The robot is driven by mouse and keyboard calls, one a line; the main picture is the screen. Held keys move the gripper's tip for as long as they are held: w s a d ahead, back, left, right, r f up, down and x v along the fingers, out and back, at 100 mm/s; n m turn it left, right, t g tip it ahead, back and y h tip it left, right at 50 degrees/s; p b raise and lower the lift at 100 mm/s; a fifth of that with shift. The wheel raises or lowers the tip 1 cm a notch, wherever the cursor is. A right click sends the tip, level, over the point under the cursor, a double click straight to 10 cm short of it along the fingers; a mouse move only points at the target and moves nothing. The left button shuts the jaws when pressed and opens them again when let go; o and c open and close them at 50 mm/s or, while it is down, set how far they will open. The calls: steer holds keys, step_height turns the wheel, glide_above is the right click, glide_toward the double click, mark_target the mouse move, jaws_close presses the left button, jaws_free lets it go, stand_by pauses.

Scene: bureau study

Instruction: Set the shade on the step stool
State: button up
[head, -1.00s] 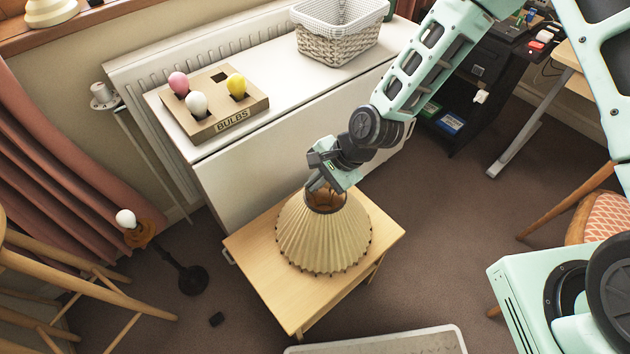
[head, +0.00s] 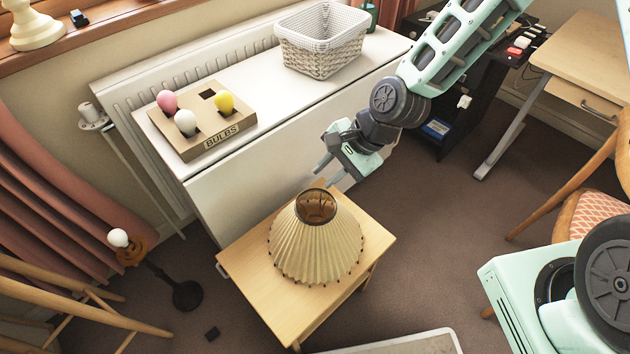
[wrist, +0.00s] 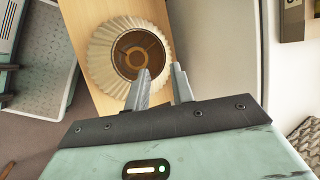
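The pleated cream shade (head: 315,243) stands upright, wide end down, on the wooden step stool (head: 262,283). Its open top ring faces up. In the wrist view the shade (wrist: 100,62) sits on the pale stool top (wrist: 103,10), just beyond my fingers. My gripper (head: 325,177) is above and slightly to the right of the shade's top, apart from it in the head view. In the wrist view its two fingers (wrist: 160,80) are spread with nothing between them, so it is open and empty.
A white cabinet (head: 250,175) behind the stool bears a bulb box (head: 205,150) and a wicker basket (head: 322,55). A chair (head: 590,215) stands at right.

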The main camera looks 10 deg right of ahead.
steer(key=s+d+r+n+h, duration=0.2)
steer(key=s+r+n+h, duration=0.1)
steer(key=s+r+n, duration=0.6)
steer(key=s+d+r+n+g+h, duration=0.1)
steer(key=s+d+r+n+h, duration=0.1)
steer(key=s+r+n, duration=0.7)
steer(key=shift+s+d+r+h, duration=0.35)
steer(key=shift+s+r+h, duration=0.05)
steer(key=shift+s, duration=0.15)
step_height(320, 180, up, 11)
steer(key=p, duration=1)
steer(key=shift+f+p, duration=0.2)
steer(key=shift+p, duration=0.2)
steer(key=shift+a+f, duration=0.1)
steer(key=shift+a, duration=0.05)
